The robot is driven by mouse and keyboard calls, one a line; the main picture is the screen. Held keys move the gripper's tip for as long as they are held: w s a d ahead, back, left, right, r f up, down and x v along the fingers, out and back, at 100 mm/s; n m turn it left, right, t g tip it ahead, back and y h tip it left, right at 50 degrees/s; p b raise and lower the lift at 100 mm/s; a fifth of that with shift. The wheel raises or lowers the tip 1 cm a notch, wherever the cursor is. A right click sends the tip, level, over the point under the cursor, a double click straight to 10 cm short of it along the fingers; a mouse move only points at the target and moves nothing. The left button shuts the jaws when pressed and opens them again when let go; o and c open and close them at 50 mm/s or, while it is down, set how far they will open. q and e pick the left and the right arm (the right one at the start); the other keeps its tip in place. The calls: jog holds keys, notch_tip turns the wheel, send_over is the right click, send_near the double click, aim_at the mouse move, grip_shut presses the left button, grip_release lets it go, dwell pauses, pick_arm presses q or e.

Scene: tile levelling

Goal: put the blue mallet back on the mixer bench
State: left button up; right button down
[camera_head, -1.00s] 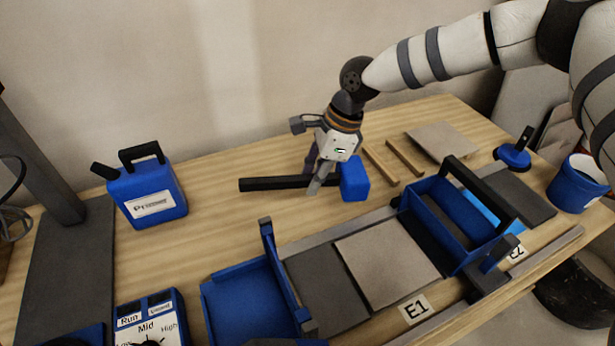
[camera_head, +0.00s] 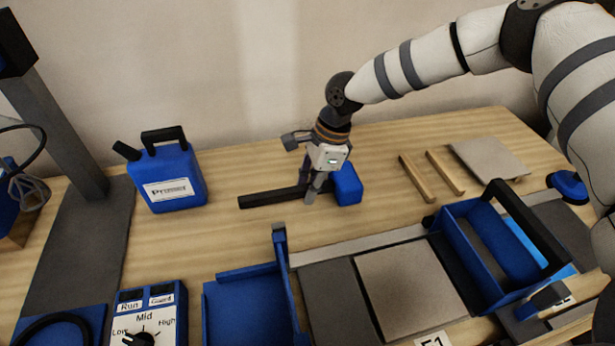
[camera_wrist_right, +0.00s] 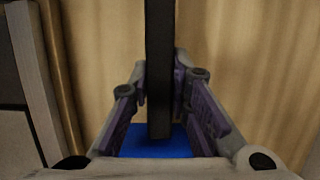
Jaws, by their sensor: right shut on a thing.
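The blue mallet has a blue block head (camera_head: 347,184) and a long black handle (camera_head: 268,198). It lies level at or just above the wooden bench top (camera_head: 235,228); I cannot tell whether it touches. My right gripper (camera_head: 312,194) points down and is shut on the handle close to the head. In the right wrist view the handle (camera_wrist_right: 160,70) runs between the fingers, with part of the blue head (camera_wrist_right: 157,142) below. A mixer stand (camera_head: 62,130) with a whisk (camera_head: 28,190) stands at the left of the bench. My left gripper is not in view.
A blue primer jug (camera_head: 172,180) stands left of the mallet. A control box (camera_head: 148,318), a blue tray (camera_head: 245,308), a tile (camera_head: 410,288) and a blue carrier (camera_head: 480,245) fill the front. Two wood strips (camera_head: 416,178) lie right. Bench between jug and mallet is clear.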

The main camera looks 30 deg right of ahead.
aim_at(310, 206)
jog(key=shift+f, duration=0.7)
jog(key=shift+f+b, duration=0.45)
jog(key=shift+f, duration=0.1)
jog(key=shift+s+f, duration=0.15)
jog(key=shift+f, duration=0.2)
jog(key=c, duration=1.4)
grip_release()
jog(key=shift+f, duration=0.1)
jog(key=shift+c, duration=0.2)
jog(key=shift+f, duration=0.1)
